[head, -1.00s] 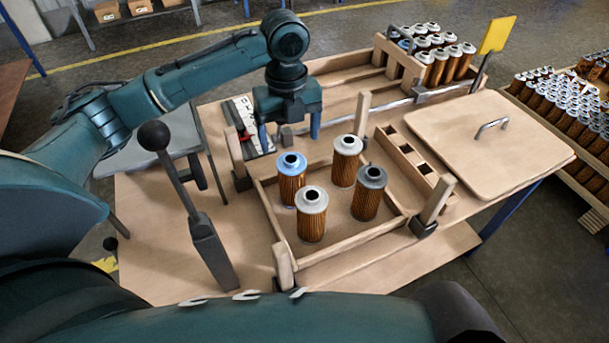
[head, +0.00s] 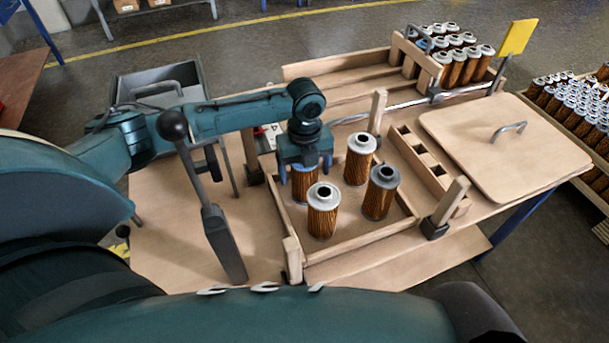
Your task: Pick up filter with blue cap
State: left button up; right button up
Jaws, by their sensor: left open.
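The filter with the blue cap (head: 303,187) stands upright in the wooden tray (head: 360,239), at its back left. Two filters with pale caps, one in front (head: 322,212) and one behind to the right (head: 359,160), and one with a dark grey cap (head: 380,193) stand in the same tray. My right gripper is not in view.
Wooden posts (head: 377,112) rise at the tray's corners. A black-knobbed lever (head: 210,200) stands left of the tray. A slotted wooden rack (head: 425,165) and a lid with a handle (head: 490,150) lie to the right. A crate of several filters (head: 465,62) is at the back.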

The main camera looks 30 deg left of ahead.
pick_arm(q)
jog(key=shift+c, duration=0.3)
jog(key=c, duration=1)
